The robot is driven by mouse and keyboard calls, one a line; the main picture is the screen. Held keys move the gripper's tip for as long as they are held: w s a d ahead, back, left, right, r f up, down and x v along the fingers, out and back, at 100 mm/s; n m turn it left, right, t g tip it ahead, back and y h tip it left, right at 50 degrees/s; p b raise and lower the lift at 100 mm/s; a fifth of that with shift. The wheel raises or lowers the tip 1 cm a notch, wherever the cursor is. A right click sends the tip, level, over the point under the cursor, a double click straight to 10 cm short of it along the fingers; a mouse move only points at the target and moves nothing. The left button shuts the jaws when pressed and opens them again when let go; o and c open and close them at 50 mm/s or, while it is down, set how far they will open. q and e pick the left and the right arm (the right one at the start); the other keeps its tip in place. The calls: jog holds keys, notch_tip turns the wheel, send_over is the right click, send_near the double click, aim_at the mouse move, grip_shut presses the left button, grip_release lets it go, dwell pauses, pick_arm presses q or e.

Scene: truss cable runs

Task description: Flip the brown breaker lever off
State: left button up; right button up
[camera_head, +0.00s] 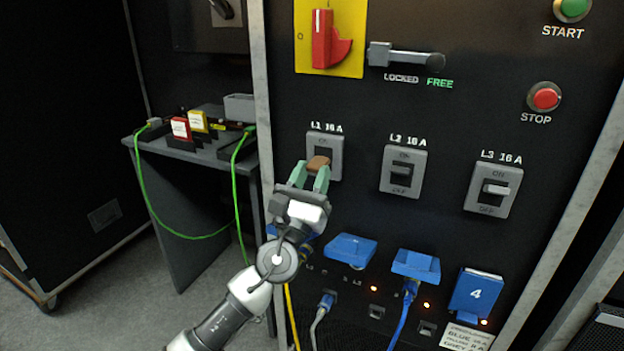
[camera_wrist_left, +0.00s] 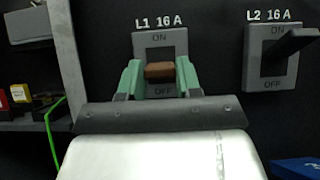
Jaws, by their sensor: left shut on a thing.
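The brown breaker lever (camera_head: 318,163) belongs to the L1 16 A breaker (camera_head: 325,142) at the left of the row on the dark panel. My left gripper (camera_head: 310,175) is shut on the brown lever, one green finger on each side. In the left wrist view the brown lever (camera_wrist_left: 160,71) sits between the green fingers (camera_wrist_left: 159,78), with ON showing above it and OFF just below it. The head view hides the lower part of the L1 breaker behind the gripper. My right gripper is not in view.
The L2 breaker (camera_head: 403,171) and L3 breaker (camera_head: 493,189) stand to the right. Blue socket covers (camera_head: 351,250) and cables are below. A red rotary switch (camera_head: 328,40), grey latch (camera_head: 405,56) and STOP button (camera_head: 544,97) are above. A grey side table (camera_head: 200,152) stands left.

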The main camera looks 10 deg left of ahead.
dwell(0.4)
pick_arm(q)
jog(key=o, duration=0.9)
jog(key=shift+o, duration=0.2)
jog(key=b+v, duration=0.1)
jog(key=v, duration=1)
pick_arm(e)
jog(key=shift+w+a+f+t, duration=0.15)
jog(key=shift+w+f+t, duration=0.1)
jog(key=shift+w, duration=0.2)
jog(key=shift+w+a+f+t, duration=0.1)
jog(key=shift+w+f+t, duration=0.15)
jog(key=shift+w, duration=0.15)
